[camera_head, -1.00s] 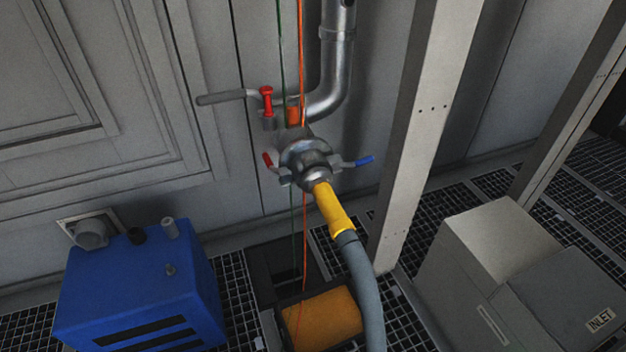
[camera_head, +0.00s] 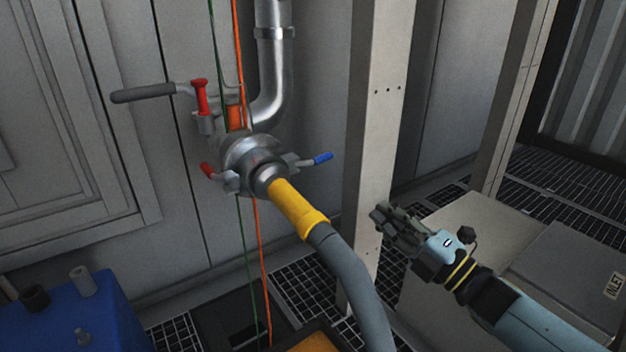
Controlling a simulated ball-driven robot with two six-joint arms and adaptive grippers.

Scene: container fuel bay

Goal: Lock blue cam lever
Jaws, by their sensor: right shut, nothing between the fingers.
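The blue cam lever (camera_head: 322,158) sticks out to the right from the metal coupling (camera_head: 262,166) on the wall pipe. A red cam lever (camera_head: 208,170) is on the coupling's left side. The yellow hose end (camera_head: 298,208) sits at the coupling, with the grey hose (camera_head: 352,272) running down from it. My right gripper (camera_head: 380,216) is shut and empty, in front of the grey post, to the right of and below the blue lever, apart from it. My left gripper is not in view.
The grey post (camera_head: 376,110) stands just right of the blue lever. A valve with a grey handle (camera_head: 142,93) and red pin (camera_head: 201,97) is above the coupling. Green and orange lines hang past it. A blue box (camera_head: 70,318) is lower left, a grey cabinet (camera_head: 575,275) right.

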